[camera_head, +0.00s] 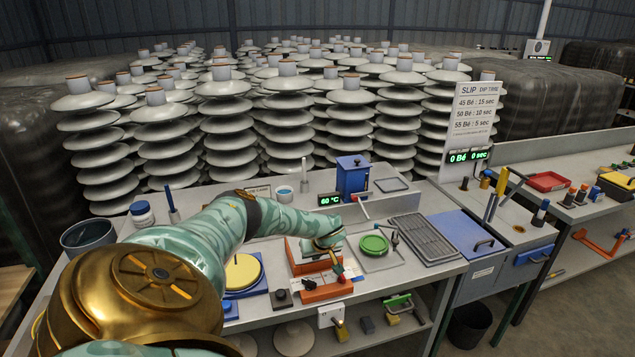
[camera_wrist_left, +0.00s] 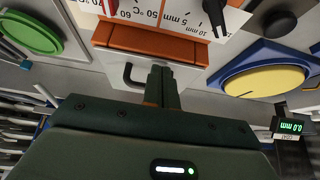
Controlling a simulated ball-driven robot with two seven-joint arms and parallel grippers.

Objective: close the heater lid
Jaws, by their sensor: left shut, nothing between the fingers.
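An orange-and-grey box (camera_head: 299,249), which looks like the heater, stands mid-bench in the head view, partly hidden by my left arm. In the left wrist view its orange edge (camera_wrist_left: 150,42) and a grey face with a dark handle (camera_wrist_left: 128,76) show. I cannot tell for sure which part is the lid or how far it stands open. My left gripper (camera_head: 338,268) is over the box's right side. In the left wrist view its shut, empty fingers (camera_wrist_left: 162,82) are beside the handle; contact is unclear. My right gripper is not in view.
A green disc (camera_head: 374,245) lies right of the box, with a grey slotted tray (camera_head: 423,238) beyond. A yellow disc on a blue base (camera_head: 243,271) is left. A blue box (camera_head: 352,173) and a 60 °C display (camera_head: 329,199) stand behind. Insulator stacks (camera_head: 230,125) fill the back.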

